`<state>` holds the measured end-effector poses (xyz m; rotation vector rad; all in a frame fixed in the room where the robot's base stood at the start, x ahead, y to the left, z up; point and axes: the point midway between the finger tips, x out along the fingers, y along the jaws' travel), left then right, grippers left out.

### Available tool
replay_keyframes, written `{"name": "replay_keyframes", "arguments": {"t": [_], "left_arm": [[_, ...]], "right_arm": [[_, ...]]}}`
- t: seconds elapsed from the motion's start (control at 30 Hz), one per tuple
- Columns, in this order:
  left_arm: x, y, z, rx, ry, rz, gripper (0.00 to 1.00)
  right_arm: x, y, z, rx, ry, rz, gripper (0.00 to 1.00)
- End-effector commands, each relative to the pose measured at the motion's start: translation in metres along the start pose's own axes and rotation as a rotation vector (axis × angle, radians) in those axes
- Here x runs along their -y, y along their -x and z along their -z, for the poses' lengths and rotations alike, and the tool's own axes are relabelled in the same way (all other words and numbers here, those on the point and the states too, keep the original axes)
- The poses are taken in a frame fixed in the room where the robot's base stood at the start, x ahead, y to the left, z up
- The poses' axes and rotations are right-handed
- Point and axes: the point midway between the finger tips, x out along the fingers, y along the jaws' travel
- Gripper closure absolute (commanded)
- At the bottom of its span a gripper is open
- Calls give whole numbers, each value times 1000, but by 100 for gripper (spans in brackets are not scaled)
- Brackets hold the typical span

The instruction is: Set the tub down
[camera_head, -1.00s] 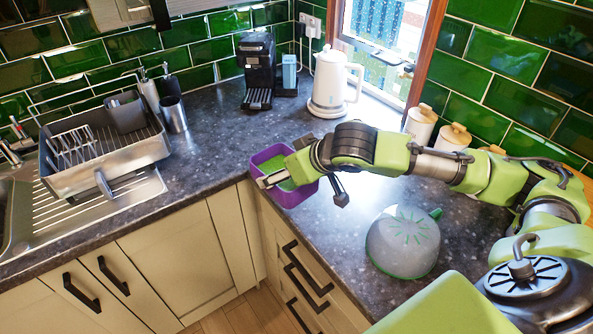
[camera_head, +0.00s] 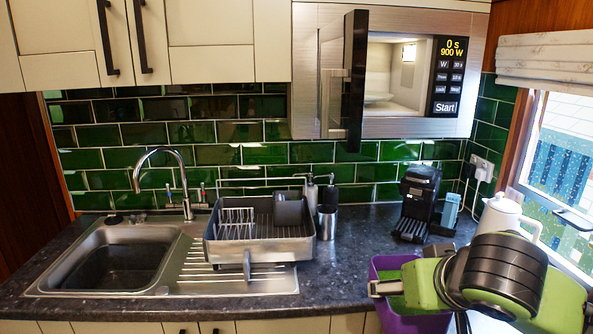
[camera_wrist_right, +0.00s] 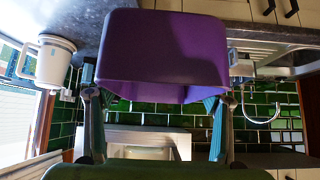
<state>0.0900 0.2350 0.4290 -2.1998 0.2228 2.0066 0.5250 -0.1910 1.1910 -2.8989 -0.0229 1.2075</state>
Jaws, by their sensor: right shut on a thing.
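The purple tub (camera_head: 388,263) is at the lower right of the head view, at the counter corner, partly hidden by my right arm. My right gripper (camera_head: 388,288) is shut on it. In the right wrist view the tub (camera_wrist_right: 165,45) fills the upper middle, between the two fingers of the gripper (camera_wrist_right: 158,105). Something green shows at the tub's opening; I cannot tell whether it is contents or part of my gripper. I cannot tell whether the tub's base touches the worktop. My left gripper is not in view.
The dark worktop (camera_head: 345,285) is clear between the dish rack (camera_head: 260,250) and the tub. A coffee machine (camera_head: 418,200) and white kettle (camera_head: 508,215) stand behind the tub. The sink (camera_head: 110,265) is at left.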

Motion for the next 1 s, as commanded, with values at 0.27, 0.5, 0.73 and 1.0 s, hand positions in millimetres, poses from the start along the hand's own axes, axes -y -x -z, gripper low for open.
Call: {"name": "replay_keyframes", "arguments": {"t": [0.27, 0.5, 0.73, 1.0], "left_arm": [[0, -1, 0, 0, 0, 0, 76], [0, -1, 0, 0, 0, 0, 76], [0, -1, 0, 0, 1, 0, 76], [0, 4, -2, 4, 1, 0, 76]], "right_arm": [[1, 11, 5, -8, -4, -18, 57], [3, 10, 3, -4, -6, -12, 57], [2, 10, 4, -5, -7, -15, 57], [-1, 2, -4, 2, -1, -1, 57]]}}
